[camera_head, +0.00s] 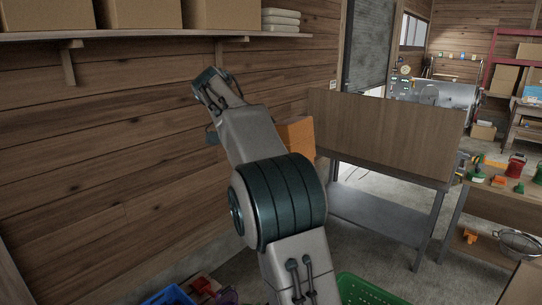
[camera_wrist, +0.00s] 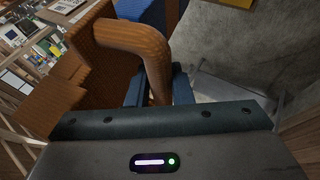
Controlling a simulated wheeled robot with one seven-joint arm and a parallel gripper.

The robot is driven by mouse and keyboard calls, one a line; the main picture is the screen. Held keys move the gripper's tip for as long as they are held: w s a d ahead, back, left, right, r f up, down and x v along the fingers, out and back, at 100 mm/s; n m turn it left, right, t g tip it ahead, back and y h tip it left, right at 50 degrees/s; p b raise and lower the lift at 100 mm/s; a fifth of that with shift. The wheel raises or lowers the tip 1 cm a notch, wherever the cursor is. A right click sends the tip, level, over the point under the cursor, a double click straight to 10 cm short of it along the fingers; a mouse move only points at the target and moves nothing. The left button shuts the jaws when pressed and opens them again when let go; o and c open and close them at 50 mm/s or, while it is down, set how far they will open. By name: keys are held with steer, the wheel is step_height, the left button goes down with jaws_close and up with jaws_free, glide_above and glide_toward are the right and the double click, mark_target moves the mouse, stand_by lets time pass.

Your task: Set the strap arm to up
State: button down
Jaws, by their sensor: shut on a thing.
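The strap arm (camera_wrist: 140,38) is an orange curved bar in the wrist view. It comes off an orange body (camera_wrist: 88,25) at the upper left and bends down between my fingers. My gripper (camera_wrist: 158,88) is shut on the bar's lower end, one dark blue finger on each side. In the head view, part of an orange block (camera_head: 298,137) shows behind my arm, against the wooden wall. My gripper is hidden there behind my own arm. I cannot tell from these views whether the strap arm stands up or down.
A wooden-panelled bench (camera_head: 385,130) with a grey lower shelf stands right of the orange block. A wall shelf (camera_head: 150,34) with boxes runs above. A green crate (camera_head: 365,290) and a blue crate (camera_head: 168,296) sit low in front. A tool table (camera_head: 510,190) is at right.

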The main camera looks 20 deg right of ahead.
steer(key=c, duration=1.5)
jaws_free()
steer(key=shift+w+d+f, duration=0.1)
steer(key=shift+d+f, duration=0.05)
steer(key=shift+f, duration=0.2)
steer(key=shift+o, duration=1)
steer(key=shift+w+d, duration=0.3)
steer(key=shift+w, duration=0.1)
steer(key=shift+s+a+r, duration=0.15)
steer(key=shift+s+a, duration=0.1)
steer(key=shift+a, duration=0.1)
steer(key=shift+w+d+r, duration=0.15)
steer(key=shift+r, duration=1.75)
steer(key=s+d+r, duration=0.7)
steer(key=d, duration=0.2)
steer(key=shift+s+d+b, duration=0.15)
steer(key=shift+s+b, duration=0.05)
steer(key=shift+b, duration=0.2)
